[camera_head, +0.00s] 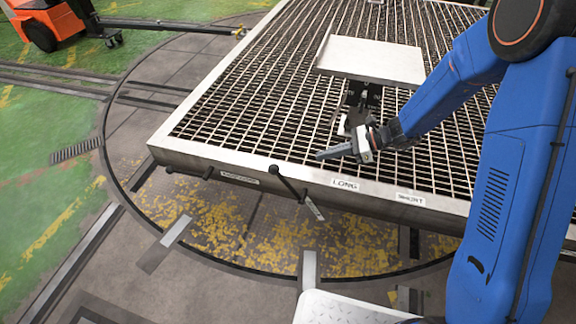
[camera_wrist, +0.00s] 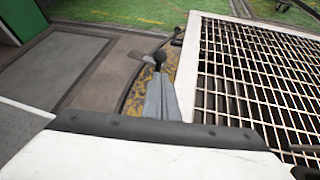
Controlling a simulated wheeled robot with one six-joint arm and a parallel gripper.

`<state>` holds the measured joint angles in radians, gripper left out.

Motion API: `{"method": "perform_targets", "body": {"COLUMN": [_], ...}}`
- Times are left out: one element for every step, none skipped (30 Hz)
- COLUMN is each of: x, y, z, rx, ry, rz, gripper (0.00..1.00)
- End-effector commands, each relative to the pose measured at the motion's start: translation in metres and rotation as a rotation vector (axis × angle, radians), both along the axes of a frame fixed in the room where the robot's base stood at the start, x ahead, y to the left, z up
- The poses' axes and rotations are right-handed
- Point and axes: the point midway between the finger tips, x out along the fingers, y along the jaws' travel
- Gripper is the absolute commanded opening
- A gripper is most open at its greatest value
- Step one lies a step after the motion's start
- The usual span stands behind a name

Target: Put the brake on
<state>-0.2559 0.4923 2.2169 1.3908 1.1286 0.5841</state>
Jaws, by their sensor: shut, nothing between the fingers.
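A black lever with a ball knob (camera_head: 274,170) stands out from the front edge of the grated deck, tilted up and to the left. A pale metal strip shows at its lower end. Which control is the brake I cannot read for certain. My gripper (camera_head: 319,155) is shut and empty, pointing left above the deck's front edge, to the right of the knob and apart from it in the picture. In the wrist view my closed fingers (camera_wrist: 162,82) point toward a black knob (camera_wrist: 160,57) just beyond their tips; whether they touch is unclear.
Another dark handle (camera_head: 188,173) sticks out farther left along the deck edge. Labels reading LONG (camera_head: 345,184) and SHORT (camera_head: 410,198) sit on that edge. A metal plate (camera_head: 370,61) stands above the grating (camera_head: 250,120). An orange vehicle (camera_head: 50,22) is at the back left.

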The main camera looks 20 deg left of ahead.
Motion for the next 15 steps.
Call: {"method": "perform_targets", "body": {"x": [0.000, 0.000, 0.000, -0.001, -0.001, -0.002, -0.003, -0.003, -0.005, -0.006, -0.007, -0.008, -0.009, -0.010, -0.012], "y": [0.000, 0.000, 0.001, 0.002, 0.004, 0.007, 0.009, 0.012, 0.017, 0.021, 0.026, 0.031, 0.036, 0.041, 0.047], "z": [0.000, 0.000, -0.001, -0.001, -0.002, -0.004, -0.005, -0.007, -0.009, -0.011, -0.013, -0.016, -0.019, -0.022, -0.025], "rx": [0.000, 0.000, 0.000, 0.000, 0.000, 0.000, 0.000, 0.000, 0.000, 0.000, 0.000, -0.001, -0.001, -0.001, -0.002], "ry": [0.000, 0.000, 0.000, 0.000, 0.000, 0.001, 0.001, 0.001, 0.002, 0.001, 0.002, 0.001, 0.000, 0.001, 0.002], "rz": [0.000, 0.000, 0.000, 0.001, 0.001, 0.002, 0.002, 0.003, 0.002, 0.003, 0.004, 0.004, 0.003, 0.004, 0.004], "gripper": [0.00, 0.00, 0.00, 0.00, 0.00, 0.00, 0.00, 0.00, 0.00, 0.00, 0.00, 0.00, 0.00, 0.00, 0.00]}}
